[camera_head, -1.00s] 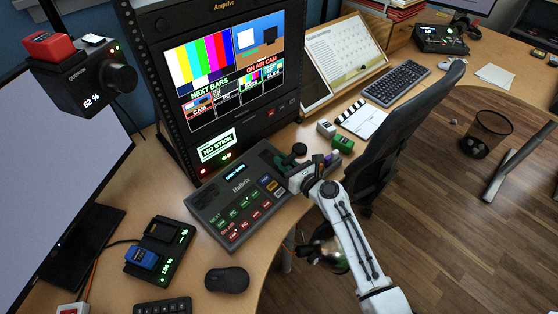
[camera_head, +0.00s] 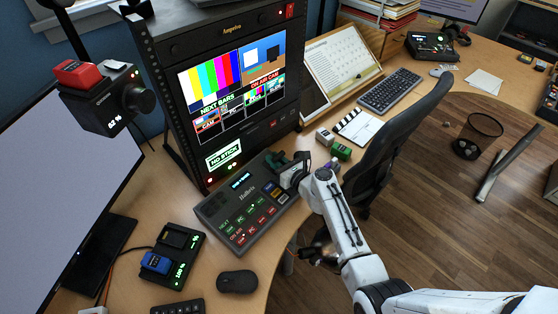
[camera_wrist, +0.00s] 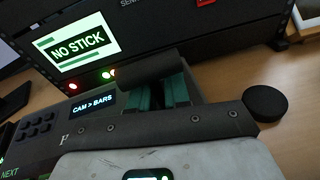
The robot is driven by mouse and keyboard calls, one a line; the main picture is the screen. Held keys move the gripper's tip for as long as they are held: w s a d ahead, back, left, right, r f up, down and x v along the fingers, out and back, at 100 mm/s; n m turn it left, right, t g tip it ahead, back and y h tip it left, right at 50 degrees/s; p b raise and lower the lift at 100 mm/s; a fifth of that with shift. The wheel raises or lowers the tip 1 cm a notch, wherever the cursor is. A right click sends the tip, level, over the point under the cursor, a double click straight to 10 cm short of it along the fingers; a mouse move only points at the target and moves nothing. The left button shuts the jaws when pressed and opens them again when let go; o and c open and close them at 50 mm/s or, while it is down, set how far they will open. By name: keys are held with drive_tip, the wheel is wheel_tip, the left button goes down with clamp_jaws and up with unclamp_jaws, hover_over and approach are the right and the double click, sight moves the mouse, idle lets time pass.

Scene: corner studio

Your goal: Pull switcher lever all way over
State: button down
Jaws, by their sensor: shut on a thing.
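The grey switcher panel (camera_head: 213,208) lies on the desk in front of the rack monitor, with rows of lit buttons and a small display reading "CAM > BARS" in the wrist view (camera_wrist: 92,106). My gripper (camera_head: 280,163) is over its far right end. In the wrist view, its green finger pads (camera_wrist: 165,95) are shut on the dark bar-shaped lever handle (camera_wrist: 150,70). The gripper body hides the lever's base and slot, so I cannot tell its exact travel position.
A round black knob (camera_wrist: 265,104) is close to the gripper's right. The rack monitor (camera_head: 187,100) with a "NO STICK" sign (camera_head: 223,154) stands behind. A green block (camera_head: 341,151), clapperboard (camera_head: 358,127) and chair (camera_head: 395,140) are to the right; a mouse (camera_head: 237,281) is in front.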

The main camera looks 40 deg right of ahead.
drive_tip(key=shift+w+r+p, duration=0.15)
drive_tip(key=shift+w+p, duration=0.15)
drive_tip(key=shift+p, duration=0.3)
drive_tip(key=shift+w+f+g+p, duration=0.15)
drive_tip(key=shift+f+g+p, duration=0.05)
drive_tip(key=shift+g+p, duration=0.3)
drive_tip(key=shift+f+p, duration=0.3)
drive_tip(key=shift+f, duration=0.1)
drive_tip(key=shift+f+g, duration=0.15)
drive_tip(key=shift+g, duration=0.15)
drive_tip(key=c, duration=1.4)
unclamp_jaws()
drive_tip(key=o, duration=1.2)
drive_tip(key=shift+a+r, duration=0.1)
drive_tip(key=shift+r, duration=0.1)
drive_tip(key=shift+o, duration=0.2)
drive_tip(key=p+v, duration=0.2)
drive_tip(key=v, duration=0.8)
drive_tip(key=shift+s, duration=0.35)
drive_tip(key=shift+c, duration=0.2)
